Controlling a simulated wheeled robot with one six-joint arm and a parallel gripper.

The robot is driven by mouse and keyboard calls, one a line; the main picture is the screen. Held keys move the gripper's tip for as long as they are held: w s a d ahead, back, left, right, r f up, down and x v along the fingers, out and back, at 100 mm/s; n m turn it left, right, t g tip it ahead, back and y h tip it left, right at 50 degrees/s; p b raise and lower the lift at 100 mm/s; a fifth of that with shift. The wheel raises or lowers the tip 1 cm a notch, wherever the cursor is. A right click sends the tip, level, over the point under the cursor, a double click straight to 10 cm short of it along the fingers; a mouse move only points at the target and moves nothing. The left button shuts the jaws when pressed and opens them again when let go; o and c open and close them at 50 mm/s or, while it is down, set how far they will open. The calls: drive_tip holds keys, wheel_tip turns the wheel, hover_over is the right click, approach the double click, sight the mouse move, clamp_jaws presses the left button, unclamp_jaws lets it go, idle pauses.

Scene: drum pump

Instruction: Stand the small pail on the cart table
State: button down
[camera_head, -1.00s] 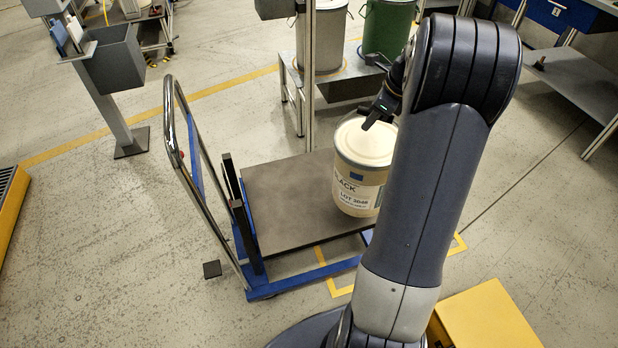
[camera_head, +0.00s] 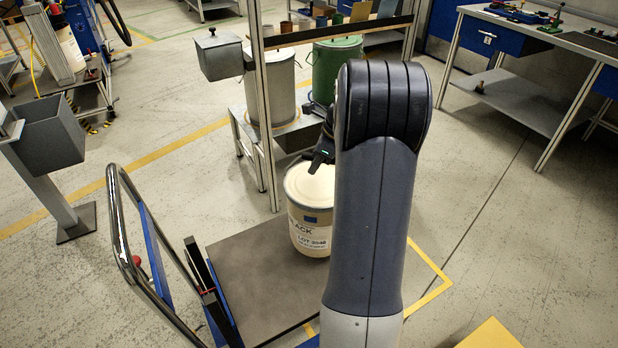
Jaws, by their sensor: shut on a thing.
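The small pail (camera_head: 309,228) is cream with a pale lid, a blue patch and black lettering. It is upright and appears over the far right part of the cart table (camera_head: 262,278), a dark grey deck. Whether its base touches the deck or hangs just above it, I cannot tell. My gripper (camera_head: 321,160) is at the top of the pail, over the lid, and is shut on it. The exact grip is small and partly hidden by my arm. My arm also hides the right part of the deck and the pail's right edge.
The cart's push handle (camera_head: 122,225) rises at the left. Behind the pail, a frame post (camera_head: 265,120) stands by a low stand with a grey drum (camera_head: 272,90) and a green drum (camera_head: 336,68). A grey bin (camera_head: 45,133) is at left. The deck's near left is bare.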

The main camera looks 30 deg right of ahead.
sight(316, 181)
drive_tip(key=shift+f+b, duration=0.6)
drive_tip(key=shift+f, duration=2.85)
drive_tip(key=c, duration=1.7)
unclamp_jaws()
drive_tip(key=shift+f, duration=0.25)
drive_tip(key=o, duration=0.4)
drive_tip(key=shift+r, duration=0.15)
drive_tip(key=p+v, duration=0.2)
drive_tip(key=v, duration=1)
drive_tip(key=shift+s, duration=0.1)
